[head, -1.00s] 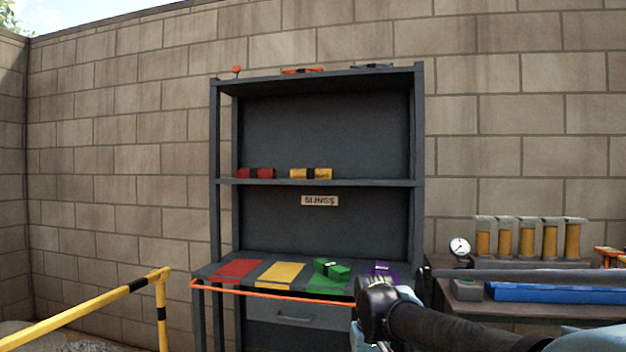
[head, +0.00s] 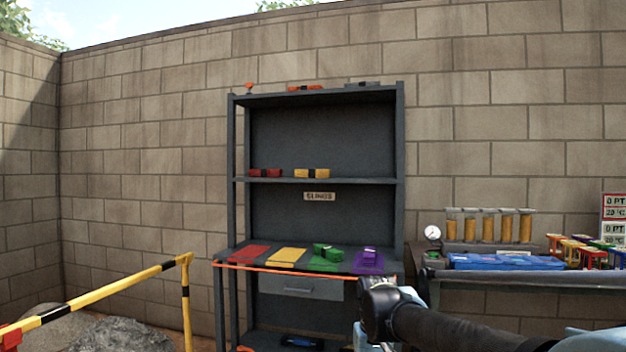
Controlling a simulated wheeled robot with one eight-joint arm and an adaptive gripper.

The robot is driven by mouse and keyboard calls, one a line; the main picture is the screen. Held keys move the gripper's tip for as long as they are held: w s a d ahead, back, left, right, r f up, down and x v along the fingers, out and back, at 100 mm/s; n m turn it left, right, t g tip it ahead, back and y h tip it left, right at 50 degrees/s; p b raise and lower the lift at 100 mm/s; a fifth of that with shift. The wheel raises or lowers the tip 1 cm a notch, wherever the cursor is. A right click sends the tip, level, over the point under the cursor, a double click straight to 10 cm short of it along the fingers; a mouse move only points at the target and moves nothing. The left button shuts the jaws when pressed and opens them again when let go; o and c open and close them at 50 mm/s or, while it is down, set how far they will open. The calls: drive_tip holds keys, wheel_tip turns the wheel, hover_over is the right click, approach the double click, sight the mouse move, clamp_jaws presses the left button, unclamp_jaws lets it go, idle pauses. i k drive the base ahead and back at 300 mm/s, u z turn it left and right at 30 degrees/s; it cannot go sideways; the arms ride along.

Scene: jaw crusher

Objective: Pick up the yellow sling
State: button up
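The yellow sling (head: 312,173) is a folded yellow bundle with a dark band around its middle. It lies on the middle shelf of the dark grey rack (head: 399,150), just right of a red sling (head: 265,172) with a similar band. A flat yellow patch (head: 287,256) lies on the lower counter below it. My arm shows at the lower right, in front of the counter's right end and well below and apart from the yellow sling. I cannot make out gripper fingers in this view.
An orange bar (head: 290,269) runs along the counter's front. A green sling (head: 325,251) and a purple sling (head: 370,255) lie on the counter. A yellow-black barrier (head: 110,287) and rocks (head: 105,335) are at lower left. A bench with a gauge (head: 433,233) stands at right.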

sight(312, 173)
drive_tip(key=z, duration=0.1)
drive_tip(key=k, duration=0.15)
drive_tip(key=u, duration=0.4)
drive_tip(key=i, duration=1.55)
drive_tip(key=z, duration=0.3)
